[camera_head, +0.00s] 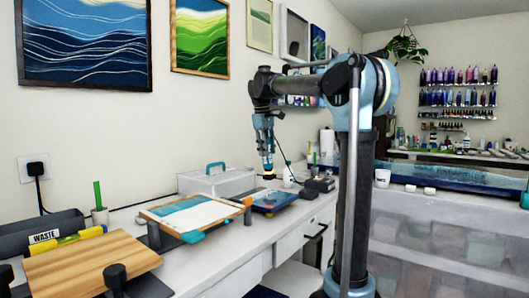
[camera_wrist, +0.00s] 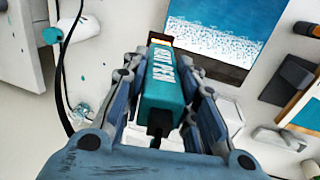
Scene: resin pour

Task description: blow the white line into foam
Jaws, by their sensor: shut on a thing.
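My gripper (camera_wrist: 168,88) is shut on a teal tool (camera_wrist: 160,84) whose white lettering ends in "PEN"; an orange-brown part shows at its far end. In the wrist view this end is at the near left corner of a blue panel (camera_wrist: 222,22). In the head view my gripper (camera_head: 267,150) points down over the small blue panel (camera_head: 268,197), with an orange glow at the tool's tip. Whether the tip touches the panel cannot be told.
A wooden-framed board with blue and white (camera_head: 190,214) lies left of the panel. A dark box (camera_head: 320,184) is to the right. A black cable (camera_wrist: 66,70) runs along the left of the wrist view.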

